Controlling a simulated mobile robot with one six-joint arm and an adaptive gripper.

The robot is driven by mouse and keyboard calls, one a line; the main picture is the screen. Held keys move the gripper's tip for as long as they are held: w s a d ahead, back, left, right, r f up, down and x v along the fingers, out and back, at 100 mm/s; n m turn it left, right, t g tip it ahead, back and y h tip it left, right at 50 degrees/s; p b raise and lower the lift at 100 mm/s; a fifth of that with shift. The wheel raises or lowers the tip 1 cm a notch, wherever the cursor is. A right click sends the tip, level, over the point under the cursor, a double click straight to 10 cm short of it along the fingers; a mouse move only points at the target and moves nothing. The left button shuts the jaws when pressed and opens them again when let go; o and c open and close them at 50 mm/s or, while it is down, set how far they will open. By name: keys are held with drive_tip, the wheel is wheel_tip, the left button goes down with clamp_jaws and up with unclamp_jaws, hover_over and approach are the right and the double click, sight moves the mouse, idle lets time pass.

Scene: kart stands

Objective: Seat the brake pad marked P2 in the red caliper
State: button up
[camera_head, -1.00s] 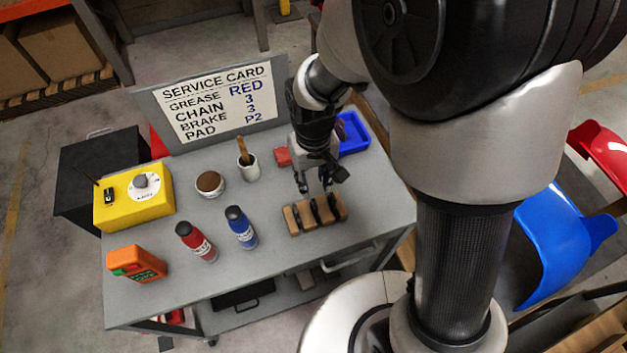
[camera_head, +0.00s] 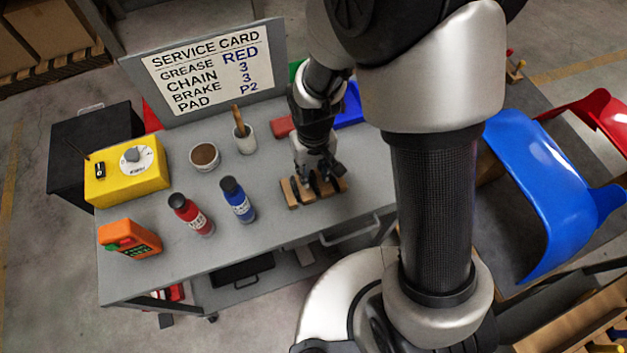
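My gripper (camera_head: 318,183) points down at the wooden rack (camera_head: 290,194) on the grey cart top. Dark brake pads stand upright in the rack's slots; their marks are too small to read, so I cannot tell which is P2. My fingertips are down among the pads, and I cannot see whether they close on one. The red caliper (camera_head: 282,126) seems to be the small red block behind and left of my gripper, partly hidden by my arm. The service card (camera_head: 206,70) reads brake pad P2.
On the cart (camera_head: 240,252) stand a yellow box with a dial (camera_head: 127,176), an orange meter (camera_head: 130,239), a red bottle (camera_head: 190,214), a blue bottle (camera_head: 237,199), a brown-topped tub (camera_head: 205,157) and a brush cup (camera_head: 245,141). A blue tray (camera_head: 350,107) lies behind my arm.

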clamp_jaws()
idle(0.6)
